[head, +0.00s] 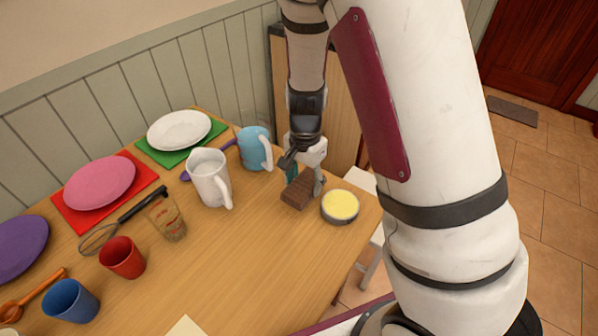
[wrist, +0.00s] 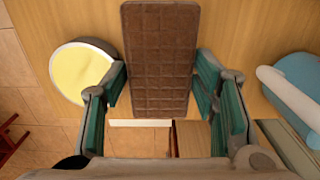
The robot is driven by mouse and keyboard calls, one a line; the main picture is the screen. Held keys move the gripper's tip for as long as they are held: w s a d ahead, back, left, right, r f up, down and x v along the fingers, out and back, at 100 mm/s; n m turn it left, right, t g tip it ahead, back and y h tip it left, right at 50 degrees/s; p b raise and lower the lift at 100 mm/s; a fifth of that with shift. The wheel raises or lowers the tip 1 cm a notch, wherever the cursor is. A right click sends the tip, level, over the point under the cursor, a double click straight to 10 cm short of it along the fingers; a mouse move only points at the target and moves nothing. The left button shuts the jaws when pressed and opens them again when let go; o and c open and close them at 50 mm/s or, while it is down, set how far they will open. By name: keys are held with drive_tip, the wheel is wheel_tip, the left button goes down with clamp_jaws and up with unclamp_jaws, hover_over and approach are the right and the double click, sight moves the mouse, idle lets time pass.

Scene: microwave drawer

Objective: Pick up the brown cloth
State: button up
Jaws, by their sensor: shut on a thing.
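The brown cloth (head: 298,192) is a dark brown folded block with a grid pattern, near the table's far right end. In the wrist view the brown cloth (wrist: 160,60) runs lengthwise between the two teal-padded fingers. My gripper (head: 305,178) points down over it from above and is shut on it, with one finger on each long side; the fingers also show in the wrist view (wrist: 160,82). I cannot tell whether the cloth touches the table or hangs just above it.
A bowl with yellow contents (head: 340,206) stands close right of the cloth. A white pitcher (head: 209,178) and a blue mug (head: 256,148) stand to the left. Plates, cups and a whisk (head: 100,238) lie further left. The table's front middle (head: 235,265) is mostly clear.

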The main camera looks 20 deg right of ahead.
drive_tip(key=s, duration=0.7)
drive_tip(key=s+r, duration=0.1)
drive_tip(key=s, duration=0.3)
drive_tip(key=shift+s+a, duration=0.1)
drive_tip(key=shift+s, duration=0.15)
drive_tip(key=shift+o, duration=0.8)
drive_tip(key=shift+c, duration=0.7)
